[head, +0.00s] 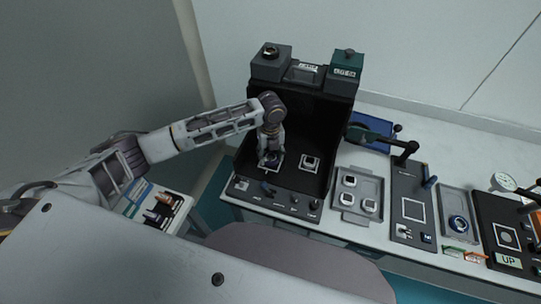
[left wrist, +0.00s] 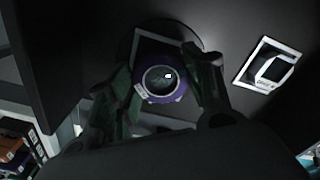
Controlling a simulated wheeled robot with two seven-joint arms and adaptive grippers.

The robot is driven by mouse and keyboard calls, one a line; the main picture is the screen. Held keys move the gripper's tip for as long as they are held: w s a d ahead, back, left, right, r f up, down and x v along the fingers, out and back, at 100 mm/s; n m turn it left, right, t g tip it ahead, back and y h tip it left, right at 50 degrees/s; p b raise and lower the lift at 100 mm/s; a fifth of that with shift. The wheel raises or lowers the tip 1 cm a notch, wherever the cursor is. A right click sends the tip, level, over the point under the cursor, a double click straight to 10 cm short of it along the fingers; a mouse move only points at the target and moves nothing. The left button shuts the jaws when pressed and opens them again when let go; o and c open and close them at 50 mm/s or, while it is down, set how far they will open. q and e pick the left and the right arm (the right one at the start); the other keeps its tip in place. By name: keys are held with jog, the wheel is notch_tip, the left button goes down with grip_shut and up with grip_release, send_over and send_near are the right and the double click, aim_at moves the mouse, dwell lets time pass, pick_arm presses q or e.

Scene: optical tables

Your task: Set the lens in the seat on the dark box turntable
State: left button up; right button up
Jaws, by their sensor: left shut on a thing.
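The dark box (head: 316,137) stands open at the front on the table. My left gripper (head: 270,155) reaches down inside it at the left. In the left wrist view the gripper (left wrist: 162,90) is shut on the lens (left wrist: 160,82), a round glass in a purple ring with a white label. The lens is over a white-outlined square on the round turntable (left wrist: 128,42), whose seat is largely hidden by the lens and fingers. I cannot tell whether the lens touches the seat. My right gripper is not in view.
A white-framed square piece (head: 310,163) sits to the right inside the box and also shows in the left wrist view (left wrist: 268,66). The box's side walls are close around the arm. A grey tray (head: 347,198) with several square pieces stands to the right, beside a lever fixture (head: 411,205).

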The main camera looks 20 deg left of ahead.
aim_at(271, 156)
pick_arm(q)
jog(key=shift+f, duration=0.45)
jog(key=shift+f, duration=0.15)
jog(key=o, duration=1)
jog(key=shift+o, duration=0.2)
notch_tip(271, 156, up, 12)
dwell(0.5)
